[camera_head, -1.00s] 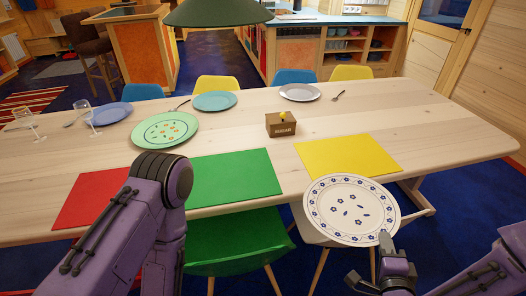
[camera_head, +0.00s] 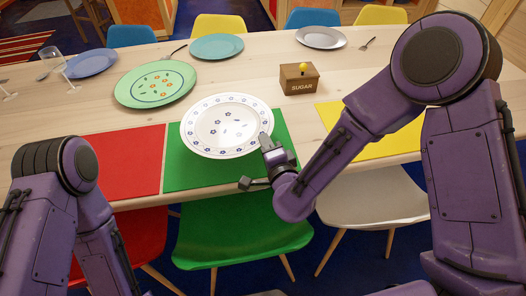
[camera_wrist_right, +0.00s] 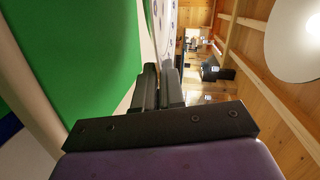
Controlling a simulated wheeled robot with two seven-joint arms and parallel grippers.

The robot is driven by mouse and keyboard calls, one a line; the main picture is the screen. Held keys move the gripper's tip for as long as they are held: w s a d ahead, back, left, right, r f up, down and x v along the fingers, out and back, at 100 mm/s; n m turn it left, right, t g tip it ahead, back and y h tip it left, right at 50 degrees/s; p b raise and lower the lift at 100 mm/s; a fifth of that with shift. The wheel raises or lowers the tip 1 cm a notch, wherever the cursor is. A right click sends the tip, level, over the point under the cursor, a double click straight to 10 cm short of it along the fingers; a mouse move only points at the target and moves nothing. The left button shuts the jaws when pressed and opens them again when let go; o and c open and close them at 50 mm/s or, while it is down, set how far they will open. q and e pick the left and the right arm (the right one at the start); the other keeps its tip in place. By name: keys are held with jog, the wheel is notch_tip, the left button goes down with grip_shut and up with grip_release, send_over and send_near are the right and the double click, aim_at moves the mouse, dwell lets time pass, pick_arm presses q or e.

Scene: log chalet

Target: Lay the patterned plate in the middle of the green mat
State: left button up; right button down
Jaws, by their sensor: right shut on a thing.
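The patterned plate (camera_head: 222,108) is white with a blue flower rim and small blue leaves. My right gripper (camera_head: 267,143) is shut on its near right rim, and the plate overlaps the far part of the green mat (camera_head: 205,172) in the head view. In the right wrist view the gripper fingers (camera_wrist_right: 158,82) close on the plate (camera_wrist_right: 166,28), seen nearly edge-on, with the green mat (camera_wrist_right: 90,50) to the left. The plate looks held above the mat; the exact gap is hard to tell. My left gripper is out of view; only its arm shows.
A green patterned plate (camera_head: 155,84) lies just left of the held plate. A sugar box (camera_head: 299,79) stands to its right. The red mat (camera_head: 122,160) and yellow mat (camera_head: 375,143) flank the green mat. A green chair (camera_head: 240,235) is at the near edge.

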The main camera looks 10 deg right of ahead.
jog(key=shift+w+a+f, duration=0.1)
jog(key=shift+a+f, duration=0.1)
jog(key=shift+a, duration=0.2)
jog(key=shift+f, duration=0.2)
notch_tip(320, 180, down, 6)
jog(key=b, duration=0.5)
jog(key=shift+d, duration=0.15)
jog(key=shift+f+b, duration=0.4)
jog(key=shift+b, duration=0.2)
jog(key=c, duration=1.1)
grip_release()
jog(key=shift+c, duration=0.2)
